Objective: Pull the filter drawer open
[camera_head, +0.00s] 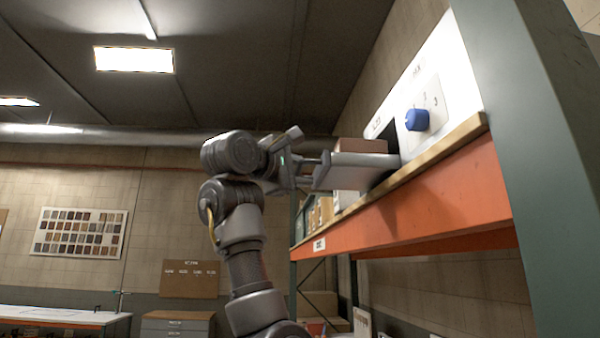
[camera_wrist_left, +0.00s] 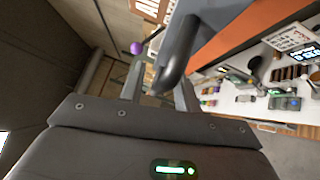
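The filter drawer (camera_head: 362,159) is a pale grey tray that stands out from the white panel (camera_head: 442,62) above the shelf. A brown block shows at its back. My left gripper (camera_head: 318,170) is at the drawer's outer end, by its handle. In the left wrist view, the two fingers of my left gripper (camera_wrist_left: 158,88) are apart. The dark rounded handle (camera_wrist_left: 180,48) lies close to the right finger, with a gap to the left one. Whether it touches is hard to tell. My right gripper is out of view.
A blue knob (camera_head: 417,119) is on the panel, right of the drawer. The orange shelf beam (camera_head: 430,205) runs beneath, and a grey-green post (camera_head: 545,150) stands at right. Boxes (camera_head: 318,215) sit beyond the drawer. Room left of the arm is free.

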